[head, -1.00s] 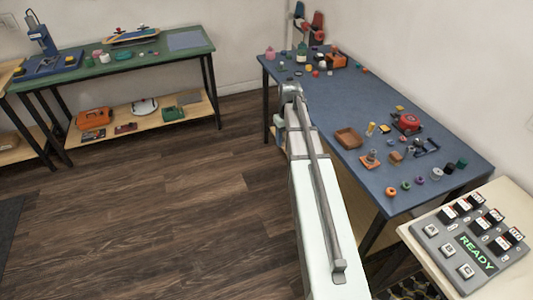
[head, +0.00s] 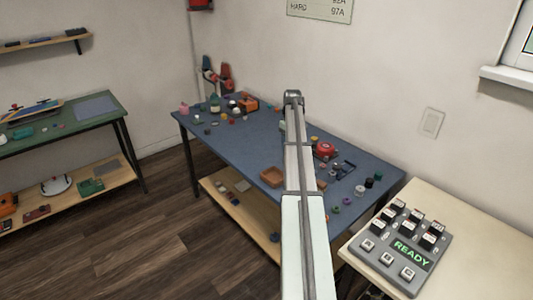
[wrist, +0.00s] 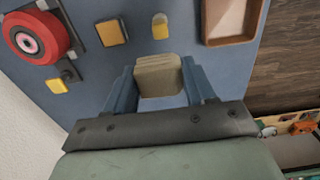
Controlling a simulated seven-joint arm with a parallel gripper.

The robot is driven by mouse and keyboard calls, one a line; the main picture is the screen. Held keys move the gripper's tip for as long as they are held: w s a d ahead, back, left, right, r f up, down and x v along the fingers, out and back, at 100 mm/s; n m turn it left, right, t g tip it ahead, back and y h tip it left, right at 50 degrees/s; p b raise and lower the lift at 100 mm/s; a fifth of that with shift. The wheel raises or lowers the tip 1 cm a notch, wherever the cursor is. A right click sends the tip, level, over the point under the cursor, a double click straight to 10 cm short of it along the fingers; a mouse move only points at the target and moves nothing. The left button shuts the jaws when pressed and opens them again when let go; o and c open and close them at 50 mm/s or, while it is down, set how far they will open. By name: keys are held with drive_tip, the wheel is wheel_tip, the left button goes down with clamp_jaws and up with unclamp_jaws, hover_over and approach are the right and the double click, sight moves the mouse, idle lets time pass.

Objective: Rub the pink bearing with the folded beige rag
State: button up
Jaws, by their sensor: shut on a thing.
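The folded beige rag (wrist: 158,77) is between the two blue fingers of my gripper (wrist: 163,88) in the wrist view. My gripper is shut on it. In the wrist view a red wheel (wrist: 18,30) lies at the upper left, apart from the rag. A pink ring (wrist: 29,42) with a dark centre shows in the middle of the wheel and looks like the pink bearing. In the head view the red wheel (head: 325,149) is on the blue table, right of my arm. The rag is hidden there behind my arm.
The blue table (head: 225,145) carries a brown tray (head: 271,176) and several small parts. Yellow-topped blocks (wrist: 112,32) lie near the wheel. A button panel (head: 400,250) reading READY stands on the pale table at the right. A white wall is behind.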

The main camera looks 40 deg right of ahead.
approach(331, 148)
drive_tip(key=shift+a+f, duration=0.1)
drive_tip(key=shift+f, duration=2.45)
drive_tip(key=shift+w+f, duration=0.75)
drive_tip(key=shift+f, duration=0.1)
drive_tip(key=shift+c, duration=0.3)
drive_tip(key=shift+w, duration=2.25)
drive_tip(key=shift+s, duration=3.1)
wheel_tip(331, 148, up, 8)
drive_tip(key=shift+r, duration=0.15)
drive_tip(key=shift+w, duration=0.15)
